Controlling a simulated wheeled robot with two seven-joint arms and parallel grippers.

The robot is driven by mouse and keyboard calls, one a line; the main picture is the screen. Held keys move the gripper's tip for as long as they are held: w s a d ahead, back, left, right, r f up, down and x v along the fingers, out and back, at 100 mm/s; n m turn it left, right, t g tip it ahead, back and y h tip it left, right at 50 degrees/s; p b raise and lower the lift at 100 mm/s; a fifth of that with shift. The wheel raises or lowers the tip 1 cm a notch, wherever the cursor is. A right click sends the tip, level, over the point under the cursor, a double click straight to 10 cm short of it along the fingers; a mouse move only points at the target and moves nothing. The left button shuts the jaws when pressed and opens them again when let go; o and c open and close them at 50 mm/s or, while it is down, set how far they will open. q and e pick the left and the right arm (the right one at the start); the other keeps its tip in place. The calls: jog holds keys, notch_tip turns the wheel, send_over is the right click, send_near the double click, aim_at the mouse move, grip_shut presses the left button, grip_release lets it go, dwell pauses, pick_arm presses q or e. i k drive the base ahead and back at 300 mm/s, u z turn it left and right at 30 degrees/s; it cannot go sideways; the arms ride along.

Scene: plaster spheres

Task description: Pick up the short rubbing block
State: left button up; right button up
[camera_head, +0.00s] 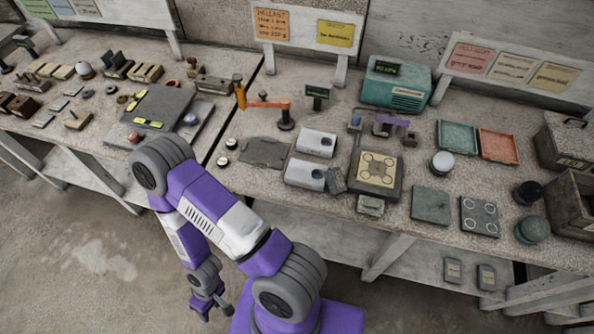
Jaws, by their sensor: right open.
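I cannot tell for sure which thing is the short rubbing block. Small wooden blocks (146,73) stand in a row at the back of the left bench, and a low block with an upright piece (76,120) sits near its front edge. Dark brown blocks (22,105) are at the far left. My right gripper (213,308) hangs low at the bottom, in front of the benches and away from all blocks. Its fingers are apart and nothing shows between them. My left gripper is out of view.
My purple and white arm covers part of the left bench's front edge. Open floor (90,270) lies at lower left.

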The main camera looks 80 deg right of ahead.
aim_at(333, 176)
jog(key=i, duration=0.95)
jog(key=z, duration=2.25)
